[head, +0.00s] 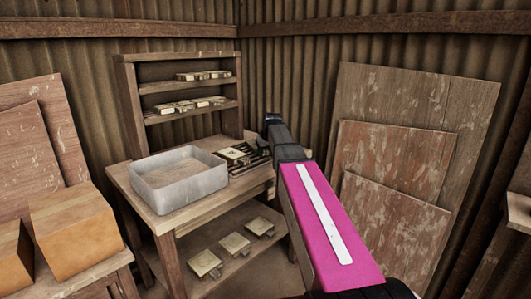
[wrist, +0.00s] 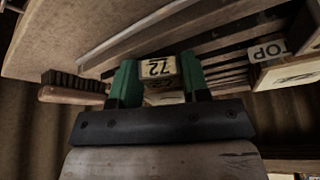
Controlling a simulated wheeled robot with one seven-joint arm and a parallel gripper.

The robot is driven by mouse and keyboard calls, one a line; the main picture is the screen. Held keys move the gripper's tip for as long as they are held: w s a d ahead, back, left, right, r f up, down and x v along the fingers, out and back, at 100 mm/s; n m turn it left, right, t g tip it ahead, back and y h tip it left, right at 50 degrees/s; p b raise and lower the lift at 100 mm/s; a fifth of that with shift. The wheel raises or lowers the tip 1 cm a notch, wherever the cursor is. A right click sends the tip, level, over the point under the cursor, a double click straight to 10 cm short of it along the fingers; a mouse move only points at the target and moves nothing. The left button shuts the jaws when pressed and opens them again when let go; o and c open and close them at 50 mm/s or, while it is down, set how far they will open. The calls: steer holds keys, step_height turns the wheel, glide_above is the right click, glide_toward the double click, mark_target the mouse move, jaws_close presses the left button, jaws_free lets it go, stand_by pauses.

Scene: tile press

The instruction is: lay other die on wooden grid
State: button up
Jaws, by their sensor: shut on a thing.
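In the wrist view, my gripper (wrist: 158,76) has two green fingers shut on a small pale die (wrist: 158,67) marked "72". The held die is over or against the dark slats of the wooden grid (wrist: 215,58); I cannot tell whether it touches them. Another pale block (wrist: 290,73) is at the right, beside a label reading "TOP" (wrist: 269,50). In the head view, the wooden grid (head: 252,167) lies on the bench right of the grey tray, with a pale block (head: 236,154) on or beside it. My arm hides the gripper there.
A grey tray (head: 160,199) stands on the wooden bench (head: 121,180). Shelves (head: 184,86) behind hold several small blocks; more lie on the lower shelf (head: 233,244). A wood-handled brush (wrist: 72,94) lies left of my gripper. Boards (head: 393,155) lean on the right wall.

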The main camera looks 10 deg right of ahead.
steer(key=shift+f, duration=0.3)
steer(key=shift+s+f, duration=0.2)
steer(key=shift+f, duration=0.15)
steer(key=o, duration=1)
steer(key=shift+o, duration=0.3)
steer(key=shift+w+r, duration=0.1)
steer(key=shift+r, duration=0.4)
steer(key=shift+o, duration=0.6)
steer(key=v, duration=1.2)
steer(key=shift+r, duration=0.2)
steer(key=shift+w, duration=0.1)
